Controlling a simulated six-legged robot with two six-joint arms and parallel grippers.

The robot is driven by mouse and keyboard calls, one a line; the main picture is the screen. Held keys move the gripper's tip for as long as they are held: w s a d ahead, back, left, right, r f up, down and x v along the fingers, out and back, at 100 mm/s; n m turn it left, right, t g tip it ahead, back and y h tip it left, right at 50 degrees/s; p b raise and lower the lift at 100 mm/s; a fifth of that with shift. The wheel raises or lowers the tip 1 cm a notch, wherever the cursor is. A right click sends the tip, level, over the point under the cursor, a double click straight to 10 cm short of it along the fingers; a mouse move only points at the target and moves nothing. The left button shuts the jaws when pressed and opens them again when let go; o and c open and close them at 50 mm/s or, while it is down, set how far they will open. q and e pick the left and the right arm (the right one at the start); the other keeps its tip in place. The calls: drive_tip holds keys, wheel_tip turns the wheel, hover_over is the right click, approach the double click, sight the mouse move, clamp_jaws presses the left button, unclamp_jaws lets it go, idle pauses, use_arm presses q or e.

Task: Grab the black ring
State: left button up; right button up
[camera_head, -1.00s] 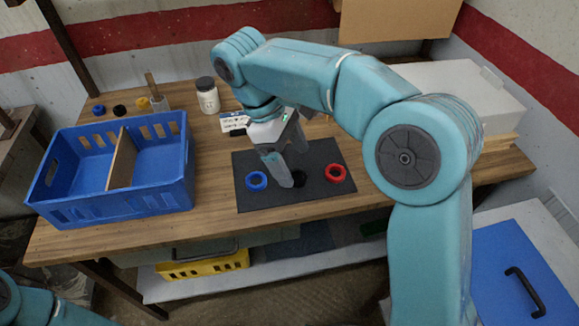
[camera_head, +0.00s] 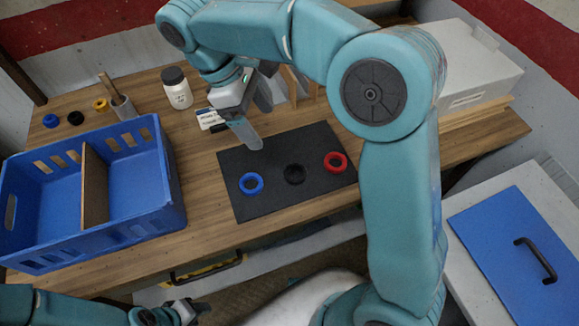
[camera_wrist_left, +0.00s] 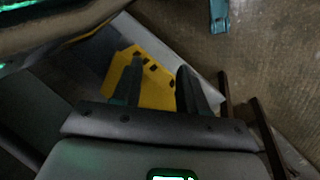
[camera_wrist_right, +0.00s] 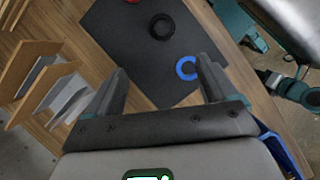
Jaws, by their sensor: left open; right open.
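The black ring (camera_head: 294,174) lies on the dark mat (camera_head: 262,205), between a blue ring (camera_head: 251,183) on its left and a red ring (camera_head: 335,162) on its right. My right gripper (camera_head: 260,122) is open and empty, above the mat's far left edge, apart from the black ring. In the right wrist view, the black ring (camera_wrist_right: 161,27) lies beyond the open right fingers (camera_wrist_right: 162,78), with the blue ring (camera_wrist_right: 187,68) nearer. My left gripper (camera_head: 196,311) is low at the bottom edge, in front of the table. The left wrist view shows its fingers (camera_wrist_left: 160,72) open and empty.
A blue divided crate (camera_head: 95,240) stands left on the wooden table. Behind it are small rings, a cup (camera_head: 123,107) and a white bottle (camera_head: 177,90). Upright boards (camera_wrist_right: 48,75) stand beside the mat. A yellow crate (camera_wrist_left: 150,92) sits below.

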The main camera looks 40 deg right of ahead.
sight(295, 172)
drive_tip(key=x, duration=0.5)
drive_tip(key=b+x, duration=0.1)
drive_tip(key=x, duration=0.4)
drive_tip(key=s+x, duration=0.1)
drive_tip(key=x, duration=0.4)
drive_tip(key=shift+d+f, duration=0.2)
drive_tip(key=c, duration=1.1)
